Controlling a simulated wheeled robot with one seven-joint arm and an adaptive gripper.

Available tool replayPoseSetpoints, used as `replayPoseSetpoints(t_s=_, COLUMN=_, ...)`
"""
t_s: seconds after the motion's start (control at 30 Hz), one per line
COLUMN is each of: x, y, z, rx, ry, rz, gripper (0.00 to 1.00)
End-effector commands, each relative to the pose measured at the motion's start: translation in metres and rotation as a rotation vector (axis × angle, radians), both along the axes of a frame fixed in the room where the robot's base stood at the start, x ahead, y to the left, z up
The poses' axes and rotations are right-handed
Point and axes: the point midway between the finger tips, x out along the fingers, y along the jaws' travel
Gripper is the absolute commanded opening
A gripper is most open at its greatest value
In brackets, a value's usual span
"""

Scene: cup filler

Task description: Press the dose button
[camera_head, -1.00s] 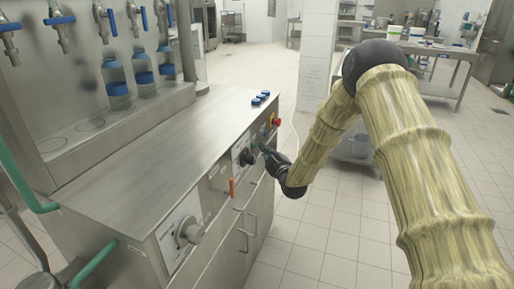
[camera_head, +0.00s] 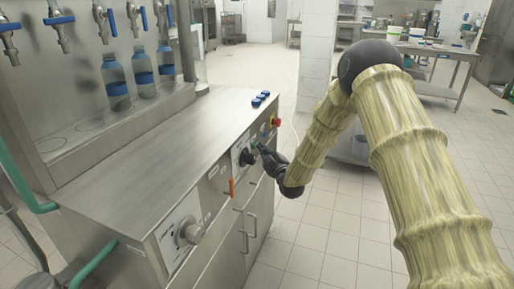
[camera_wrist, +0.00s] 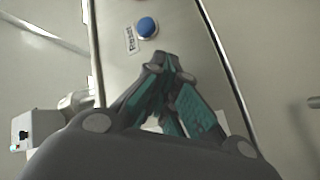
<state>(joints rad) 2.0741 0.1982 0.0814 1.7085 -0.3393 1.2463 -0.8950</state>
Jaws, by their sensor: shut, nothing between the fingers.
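In the head view a small blue spot on the front panel (camera_head: 262,130), near the red button, looks like the same button. My gripper (camera_wrist: 168,56) is shut with its fingertips together and nothing between them. In the head view my gripper (camera_head: 259,147) is at the front panel, beside the black knob (camera_head: 247,157); contact cannot be told.
A red emergency button (camera_head: 276,122) is at the panel's far end. An orange lever (camera_head: 231,187) and a pale knob (camera_head: 188,232) are nearer. Blue caps (camera_head: 262,97) lie on the steel counter (camera_head: 150,165). Bottles (camera_head: 116,85) stand under taps.

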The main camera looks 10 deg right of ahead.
Motion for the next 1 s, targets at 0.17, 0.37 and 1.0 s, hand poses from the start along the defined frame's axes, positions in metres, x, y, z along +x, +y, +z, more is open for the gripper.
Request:
replayPoseSetpoints(t_s=0.17, x=0.001, y=0.002, z=0.001, rx=0.000, ry=-0.001, rz=0.001, gripper=0.00)
replayPoseSetpoints(t_s=0.37, x=0.000, y=0.000, z=0.001, rx=0.000, ry=-0.001, rz=0.001, gripper=0.00)
replayPoseSetpoints(t_s=1.0, x=-0.008, y=-0.011, z=0.001, rx=0.000, ry=-0.001, rz=-0.001, gripper=0.00)
